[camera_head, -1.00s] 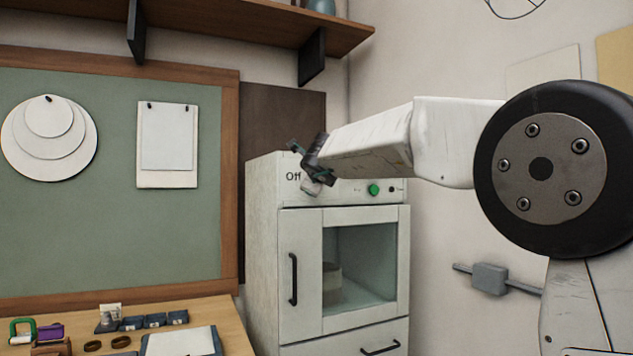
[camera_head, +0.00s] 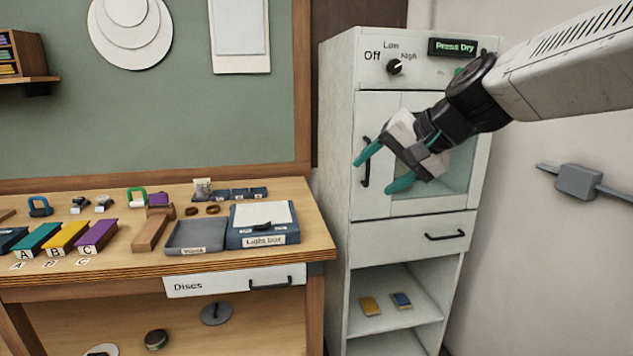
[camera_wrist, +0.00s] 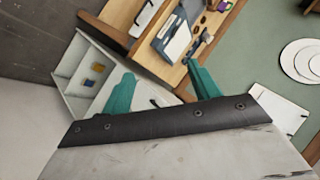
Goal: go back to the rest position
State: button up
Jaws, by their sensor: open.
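My gripper (camera_head: 383,168) is open, with its two teal fingers spread apart and nothing between them. In the head view it hangs in front of the white cabinet's glass door (camera_head: 436,180), and my arm comes in from the right. The gripper hides part of the door and its handle (camera_head: 365,162). In the wrist view the teal fingers (camera_wrist: 160,92) stand apart, with the cabinet and the workbench beyond them.
The white cabinet (camera_head: 340,190) has a knob (camera_head: 395,67), a "Press Dry" display (camera_head: 452,47) and an open lower shelf with a yellow block (camera_head: 370,306) and a blue block (camera_head: 402,300). The wooden workbench (camera_head: 318,232) at left holds a light box (camera_head: 262,238) and several coloured blocks.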

jog(key=s+d+f+n+g+h, duration=0.1)
jog(key=s+d+f, duration=0.3)
jog(key=s, duration=0.5)
jog(key=s+d+f+n+g+h, duration=0.1)
jog(key=s+d+f+g+h, duration=0.1)
jog(key=s+d, duration=0.4)
jog(key=s+d+f+n+g+h, duration=0.1)
jog(key=s+d+f, duration=0.4)
jog(key=s, duration=0.8)
notch_tip(320, 180, down, 2)
jog(key=g+h, duration=0.1)
jog(key=h, duration=0.1)
jog(key=shift+s+h, duration=0.35)
jog(key=shift+h, duration=0.05)
jog(key=shift+f, duration=0.1)
